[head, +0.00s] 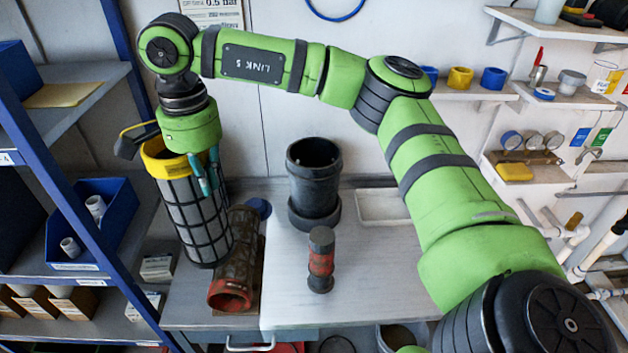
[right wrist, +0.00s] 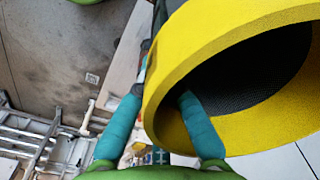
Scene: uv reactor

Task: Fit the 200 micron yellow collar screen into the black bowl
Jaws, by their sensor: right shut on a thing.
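In the right wrist view, the teal fingers of the gripper (right wrist: 160,100) straddle the yellow collar (right wrist: 245,35), one inside and one outside. The black bowl (head: 314,190) stands upright and open-topped on the bench, right of the screen and apart from it. The bowl's inner bottom is hidden. My left gripper is not visible.
A red-collared screen (head: 233,275) lies beside the held screen's lower end. A red and black cylinder (head: 321,262) stands in front of the bowl. A white tray (head: 382,207) is right of the bowl. A blue-framed shelf (head: 75,215) borders the left. The bench's front right is clear.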

